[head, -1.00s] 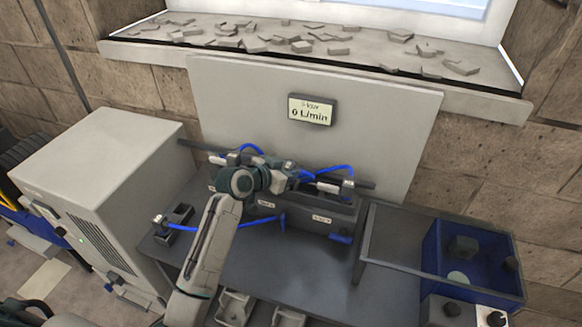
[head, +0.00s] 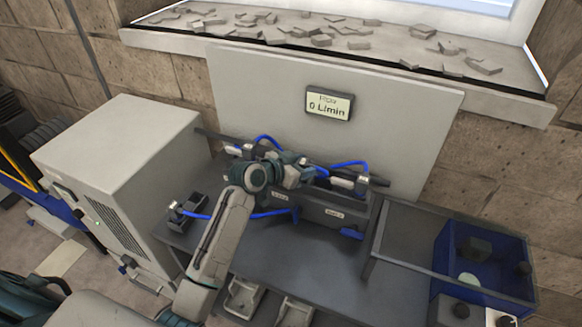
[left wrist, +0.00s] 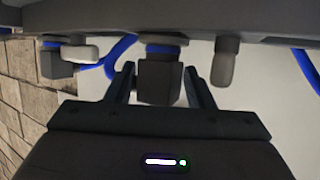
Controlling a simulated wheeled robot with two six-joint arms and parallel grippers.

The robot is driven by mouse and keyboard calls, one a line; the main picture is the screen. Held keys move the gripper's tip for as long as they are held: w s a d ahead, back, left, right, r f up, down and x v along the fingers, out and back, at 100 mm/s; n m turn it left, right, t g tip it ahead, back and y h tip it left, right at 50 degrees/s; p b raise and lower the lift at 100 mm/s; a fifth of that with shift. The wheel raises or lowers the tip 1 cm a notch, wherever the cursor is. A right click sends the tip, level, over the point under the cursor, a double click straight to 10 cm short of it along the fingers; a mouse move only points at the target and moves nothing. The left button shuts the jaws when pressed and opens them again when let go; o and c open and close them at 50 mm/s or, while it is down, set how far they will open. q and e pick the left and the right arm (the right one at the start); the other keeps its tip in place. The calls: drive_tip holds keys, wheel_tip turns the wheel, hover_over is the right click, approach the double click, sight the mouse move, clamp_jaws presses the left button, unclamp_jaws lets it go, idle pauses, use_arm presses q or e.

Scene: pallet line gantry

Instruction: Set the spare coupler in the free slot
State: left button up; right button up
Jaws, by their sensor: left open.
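My left gripper (head: 300,172) is at the dark rail in front of the pale panel in the head view. In the left wrist view its two fingers (left wrist: 160,92) are apart, one on each side of a dark block-shaped coupler (left wrist: 160,80) with a blue ring, under the rail. I cannot tell whether they touch it. Another dark fitting with a blue ring (left wrist: 52,60) is left of the fingers. In the head view a fitting with a blue hose (head: 348,182) is on the rail to the right. I cannot tell which slot is free. My right gripper is not in view.
A labelled grey box (head: 322,212) stands below the rail. A small dark holder (head: 186,212) is at the left of the bench (head: 290,262). A blue bin (head: 505,248) with dark parts is at the right. A pale cabinet (head: 115,150) stands left. The panel display (head: 329,104) reads 0 L/min.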

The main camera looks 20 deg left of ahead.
use_arm(q)
drive_tip(key=b+v, duration=0.2)
drive_tip(key=v, duration=0.9)
drive_tip(key=shift+s+b, duration=0.25)
drive_tip(key=shift+b, duration=0.05)
drive_tip(key=shift+a, duration=0.1)
